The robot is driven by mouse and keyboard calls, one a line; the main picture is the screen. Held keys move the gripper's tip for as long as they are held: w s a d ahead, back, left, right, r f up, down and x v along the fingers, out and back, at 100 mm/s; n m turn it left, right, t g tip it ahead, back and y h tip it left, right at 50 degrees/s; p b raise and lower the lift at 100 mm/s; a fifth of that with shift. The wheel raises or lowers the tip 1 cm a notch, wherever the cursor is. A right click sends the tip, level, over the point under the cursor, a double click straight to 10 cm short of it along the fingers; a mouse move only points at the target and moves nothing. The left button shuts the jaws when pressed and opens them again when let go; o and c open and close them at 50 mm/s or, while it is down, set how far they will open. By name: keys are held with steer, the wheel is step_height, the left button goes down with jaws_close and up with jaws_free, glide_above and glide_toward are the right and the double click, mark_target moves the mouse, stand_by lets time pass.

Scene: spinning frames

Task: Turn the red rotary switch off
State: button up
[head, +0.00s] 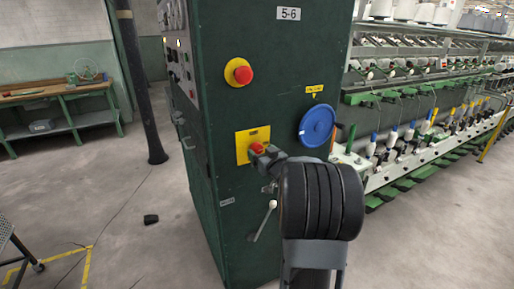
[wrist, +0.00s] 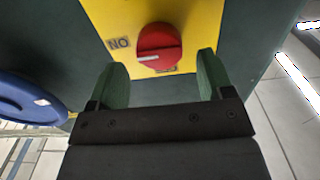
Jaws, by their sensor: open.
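The red rotary switch (head: 257,148) sits on a yellow plate (head: 243,142) on the front of the dark green cabinet. In the wrist view the switch (wrist: 158,42) is a round red knob with a white mark pointing left, toward a label that looks like an upside-down "ON" (wrist: 119,43). A second label below the knob is partly hidden. My gripper (head: 262,155) is right in front of the switch. In the wrist view my gripper (wrist: 162,62) is open, one green finger on each side below the knob, with nothing held; contact with the knob cannot be told.
A red push button on a yellow ring (head: 239,72) is higher on the cabinet (head: 265,40). A blue handwheel (head: 317,125) is to the right, and a lever (head: 264,220) hangs below. Spinning frames (head: 430,110) stand at right. The floor at left is mostly clear, with a dark pole (head: 137,80).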

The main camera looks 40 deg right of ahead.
mark_target(258, 149)
steer(key=shift+w+d+p, duration=0.2)
steer(key=shift+w+p, duration=0.1)
steer(key=shift+w, duration=1.4)
steer(key=c, duration=0.9)
